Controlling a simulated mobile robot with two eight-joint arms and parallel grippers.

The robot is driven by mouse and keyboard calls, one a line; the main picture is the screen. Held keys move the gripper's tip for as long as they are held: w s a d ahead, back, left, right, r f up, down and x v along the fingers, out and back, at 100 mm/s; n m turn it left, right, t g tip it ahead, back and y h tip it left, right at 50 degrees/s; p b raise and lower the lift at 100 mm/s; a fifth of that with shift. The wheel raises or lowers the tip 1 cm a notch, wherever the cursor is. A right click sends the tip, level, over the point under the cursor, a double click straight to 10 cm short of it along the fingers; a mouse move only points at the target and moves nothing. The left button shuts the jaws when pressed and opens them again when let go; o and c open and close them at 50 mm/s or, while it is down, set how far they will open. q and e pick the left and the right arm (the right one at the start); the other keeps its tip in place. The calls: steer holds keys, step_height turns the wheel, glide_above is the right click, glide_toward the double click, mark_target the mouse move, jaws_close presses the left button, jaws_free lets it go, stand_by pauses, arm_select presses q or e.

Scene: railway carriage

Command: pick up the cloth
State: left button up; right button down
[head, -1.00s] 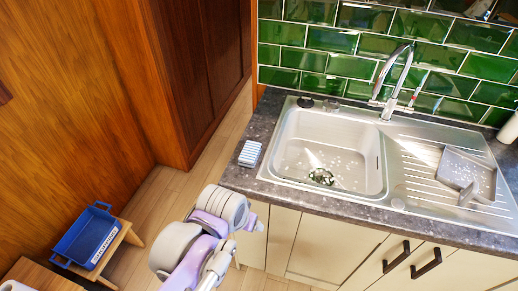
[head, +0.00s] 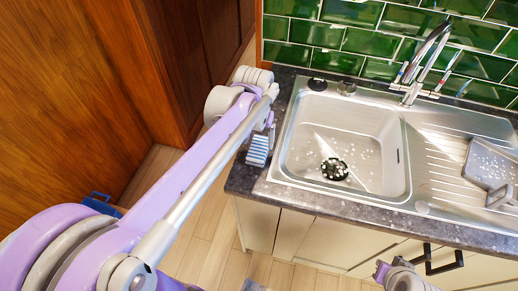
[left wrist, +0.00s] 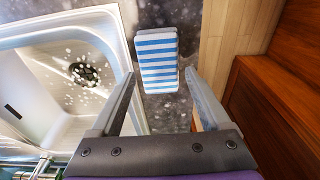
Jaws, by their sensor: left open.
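The cloth (head: 258,151) is a small folded block with blue and white stripes, lying on the dark counter left of the sink. My left gripper (head: 264,133) reaches over it from above, and the arm partly covers it in the head view. In the left wrist view the cloth (left wrist: 157,60) lies just ahead of the fingertips, roughly centred in the gap between them. The left gripper (left wrist: 160,82) is open with nothing held.
The sink basin (head: 340,190) with white specks is right of the cloth. A grey tray (head: 490,168) sits on the drainer and a tap (head: 415,75) stands behind. A blue crate (head: 100,204) is low at the left. The counter's left edge is close to the cloth.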

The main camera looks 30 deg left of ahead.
mark_target(258, 147)
arm_select(q)
steer(key=f, duration=0.4)
steer(key=shift+w+a+f, duration=0.1)
steer(key=shift+w+f, duration=0.2)
steer(key=shift+w, duration=0.1)
steer(key=c, duration=1)
step_height(258, 147, up, 10)
steer(key=shift+r, duration=0.1)
